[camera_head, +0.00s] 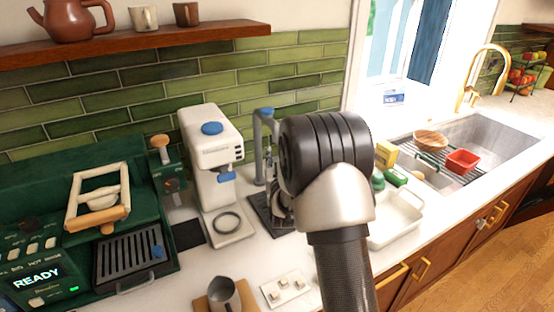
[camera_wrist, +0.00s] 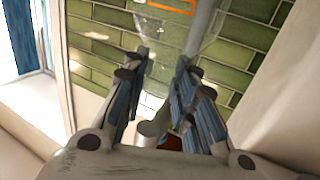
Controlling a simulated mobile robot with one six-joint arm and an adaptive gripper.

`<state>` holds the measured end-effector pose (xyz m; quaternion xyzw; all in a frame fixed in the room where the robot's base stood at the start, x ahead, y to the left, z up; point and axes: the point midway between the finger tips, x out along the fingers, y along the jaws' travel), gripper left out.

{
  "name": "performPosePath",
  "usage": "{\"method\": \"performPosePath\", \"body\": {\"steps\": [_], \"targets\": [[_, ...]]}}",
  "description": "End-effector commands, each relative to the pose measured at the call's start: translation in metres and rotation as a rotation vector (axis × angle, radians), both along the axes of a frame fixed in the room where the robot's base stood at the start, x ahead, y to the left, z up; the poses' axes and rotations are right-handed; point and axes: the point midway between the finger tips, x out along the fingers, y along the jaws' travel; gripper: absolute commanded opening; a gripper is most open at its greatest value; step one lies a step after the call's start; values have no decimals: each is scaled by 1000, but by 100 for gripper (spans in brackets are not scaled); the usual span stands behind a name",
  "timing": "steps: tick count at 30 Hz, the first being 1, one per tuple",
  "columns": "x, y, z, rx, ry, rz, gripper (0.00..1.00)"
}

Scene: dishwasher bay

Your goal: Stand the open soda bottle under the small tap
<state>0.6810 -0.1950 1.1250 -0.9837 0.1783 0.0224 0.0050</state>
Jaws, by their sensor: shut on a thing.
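The small tap (camera_head: 260,132) is a grey-blue post with a bent top, behind my arm in the head view. Its dark base tray (camera_head: 262,213) is on the counter. A grey post, seemingly the tap, also shows in the wrist view (camera_wrist: 201,32). My gripper (camera_wrist: 160,62) is shut on a clear, see-through thing, seemingly the soda bottle (camera_wrist: 154,84), with faint outlines between and beyond the fingers. An orange-edged patch shows at the top. In the head view my arm hides most of the gripper and bottle, so the bottle's base and tray contact cannot be told.
A white machine with blue knobs (camera_head: 213,150) stands close left of the tap. A white tray (camera_head: 397,228) is to the right, beyond my arm. A metal jug (camera_head: 224,295) and a white switch plate (camera_head: 287,290) are in front. The sink (camera_head: 490,140) is far right.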

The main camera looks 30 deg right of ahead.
Motion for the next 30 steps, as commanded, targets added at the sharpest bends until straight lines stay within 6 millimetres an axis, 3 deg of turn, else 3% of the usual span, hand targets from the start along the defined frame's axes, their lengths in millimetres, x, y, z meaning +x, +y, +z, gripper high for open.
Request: {"method": "performPosePath", "body": {"steps": [10, 11, 19, 30], "targets": [[0, 0, -3, -1, -3, 0, 0], [0, 0, -3, 0, 1, 0, 27], [0, 0, -2, 0, 0, 0, 45], [0, 0, 0, 0, 1, 0, 46]]}}
